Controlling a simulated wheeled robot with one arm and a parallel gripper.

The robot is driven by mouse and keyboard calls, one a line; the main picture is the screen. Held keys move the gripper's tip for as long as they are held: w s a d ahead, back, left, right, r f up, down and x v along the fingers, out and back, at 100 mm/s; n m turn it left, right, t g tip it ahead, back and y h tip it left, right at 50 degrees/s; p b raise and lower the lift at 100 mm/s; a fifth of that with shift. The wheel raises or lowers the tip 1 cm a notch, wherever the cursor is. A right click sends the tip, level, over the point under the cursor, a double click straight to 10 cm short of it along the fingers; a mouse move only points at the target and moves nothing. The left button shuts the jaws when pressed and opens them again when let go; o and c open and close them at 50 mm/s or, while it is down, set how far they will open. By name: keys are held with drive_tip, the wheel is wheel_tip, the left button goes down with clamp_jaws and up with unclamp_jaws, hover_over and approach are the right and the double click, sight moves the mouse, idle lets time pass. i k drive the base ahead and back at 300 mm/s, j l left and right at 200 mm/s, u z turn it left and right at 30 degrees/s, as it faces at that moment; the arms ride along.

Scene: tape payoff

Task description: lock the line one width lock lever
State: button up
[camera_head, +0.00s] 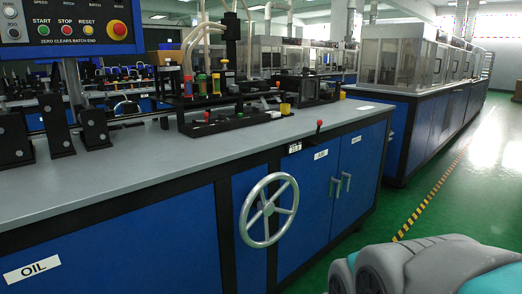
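A small lever with a red knob (319,123) stands out at the front edge of the bench, above the cabinet doors. It looks like the width lock lever, but the small white label (294,147) near it is too small to read surely. The knob sits above its thin dark stem, and I cannot tell whether the lever is locked. A grey spoked handwheel (269,210) is on the blue front panel, below and left of the lever. My gripper is not in view. A grey and teal part of my own body fills the lower right corner.
The grey bench top (120,165) carries black fixtures (215,115). A control panel (68,25) with buttons and a red stop knob is at top left. Door handles (340,184) protrude below the lever. Green floor (460,190) with a striped line is clear at right.

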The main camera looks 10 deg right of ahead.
sight(318, 133)
drive_tip(key=i+l+u, duration=0.15)
drive_tip(key=u, duration=0.15)
drive_tip(key=i+l+u, duration=0.15)
drive_tip(key=l+u, duration=0.2)
drive_tip(key=i+l+u, duration=0.1)
drive_tip(key=l+u, duration=0.2)
drive_tip(key=u, duration=0.2)
drive_tip(key=l+z, duration=0.1)
drive_tip(key=l, duration=0.15)
